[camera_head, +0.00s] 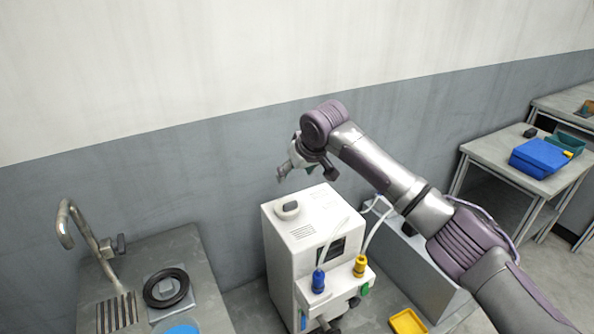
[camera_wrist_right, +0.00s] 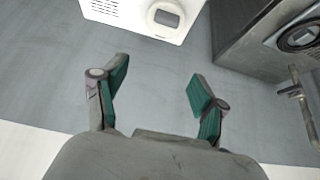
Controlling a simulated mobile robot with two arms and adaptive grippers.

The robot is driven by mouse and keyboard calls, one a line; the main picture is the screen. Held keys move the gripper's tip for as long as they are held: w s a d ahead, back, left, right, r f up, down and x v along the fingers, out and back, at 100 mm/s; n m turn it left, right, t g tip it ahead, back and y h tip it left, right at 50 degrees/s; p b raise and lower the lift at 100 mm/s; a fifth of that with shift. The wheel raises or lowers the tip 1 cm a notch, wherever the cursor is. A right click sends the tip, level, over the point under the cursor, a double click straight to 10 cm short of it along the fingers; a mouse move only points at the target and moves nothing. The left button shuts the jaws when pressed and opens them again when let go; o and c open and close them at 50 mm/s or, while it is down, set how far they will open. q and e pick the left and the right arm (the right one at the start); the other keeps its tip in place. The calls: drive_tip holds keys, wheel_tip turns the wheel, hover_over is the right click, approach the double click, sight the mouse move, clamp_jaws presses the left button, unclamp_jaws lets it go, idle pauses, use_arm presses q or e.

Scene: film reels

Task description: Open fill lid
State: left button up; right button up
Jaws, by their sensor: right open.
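A white boxy machine (camera_head: 305,232) stands against the grey wall in the head view. The fill lid (camera_head: 289,209), a dark-topped round cap in a white collar, sits on its top at the left and looks closed. In the right wrist view the lid (camera_wrist_right: 165,17) shows at the top edge, on the machine's white top (camera_wrist_right: 125,12). My right gripper (camera_head: 287,173) is above the lid, apart from it. Its two green-padded fingers (camera_wrist_right: 160,80) are spread and empty. My left gripper is not in view.
A sink counter (camera_head: 205,265) with a tap (camera_head: 85,235) and black ring (camera_head: 166,288) stands left. Blue (camera_head: 318,281) and yellow (camera_head: 360,266) hose fittings project from the machine's front. A yellow tray (camera_head: 408,322) lies low right. A side table (camera_head: 480,150) holds a blue box (camera_head: 540,158).

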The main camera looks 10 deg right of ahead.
drive_tip(key=shift+s+d+r, duration=0.1)
drive_tip(key=shift+s+r, duration=0.05)
drive_tip(key=shift+r, duration=0.1)
